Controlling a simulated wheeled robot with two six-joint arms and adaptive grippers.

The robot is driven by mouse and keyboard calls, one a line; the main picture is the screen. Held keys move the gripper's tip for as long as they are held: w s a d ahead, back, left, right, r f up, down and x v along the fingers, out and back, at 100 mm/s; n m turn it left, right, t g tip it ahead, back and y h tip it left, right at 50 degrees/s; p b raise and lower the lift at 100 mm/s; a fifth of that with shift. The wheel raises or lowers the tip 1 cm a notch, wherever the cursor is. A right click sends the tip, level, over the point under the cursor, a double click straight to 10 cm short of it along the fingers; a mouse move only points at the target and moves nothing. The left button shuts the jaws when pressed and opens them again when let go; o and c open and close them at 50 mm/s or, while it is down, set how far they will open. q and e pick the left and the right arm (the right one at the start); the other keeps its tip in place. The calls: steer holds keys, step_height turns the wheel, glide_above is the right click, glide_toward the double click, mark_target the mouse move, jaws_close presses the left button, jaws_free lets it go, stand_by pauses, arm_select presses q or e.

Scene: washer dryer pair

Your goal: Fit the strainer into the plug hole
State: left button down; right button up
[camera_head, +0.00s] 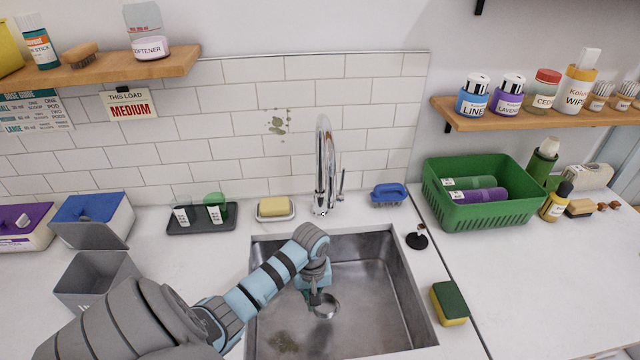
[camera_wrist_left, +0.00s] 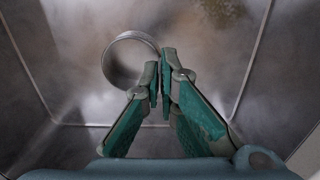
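The strainer (camera_head: 325,306) is a round, silvery ring low in the steel sink. It shows as a thin-walled ring in the left wrist view (camera_wrist_left: 107,62). My left gripper (camera_wrist_left: 160,76) reaches down into the sink, its fingertips almost together with the strainer's right rim between them. In the head view the left gripper (camera_head: 316,297) is at the strainer's upper left edge. I cannot make out the plug hole apart from the ring; whether the ring touches the sink floor is unclear. My right gripper is not in view.
The steel sink (camera_head: 385,290) has walls around my left gripper and a brown stain on its floor. The tap (camera_head: 324,165) stands behind it. A black stopper (camera_head: 417,240) and a sponge (camera_head: 449,303) lie on the right rim. A green basket (camera_head: 485,215) stands farther right.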

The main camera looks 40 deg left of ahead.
arm_select(q)
steer(key=w+f+b, duration=0.1)
steer(key=f, duration=0.1)
steer(key=w+a+f+b, duration=0.1)
steer(key=f, duration=0.2)
steer(key=w+f+b, duration=0.1)
steer(key=f, duration=0.1)
steer(key=shift+w+a+f, duration=0.15)
steer(key=shift+w+a, duration=0.25)
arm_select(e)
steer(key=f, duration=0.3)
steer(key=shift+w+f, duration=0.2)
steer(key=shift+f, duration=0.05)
arm_select(q)
steer(key=c, duration=1.8)
jaws_free()
step_height(320, 180, up, 8)
steer(key=p, duration=0.2)
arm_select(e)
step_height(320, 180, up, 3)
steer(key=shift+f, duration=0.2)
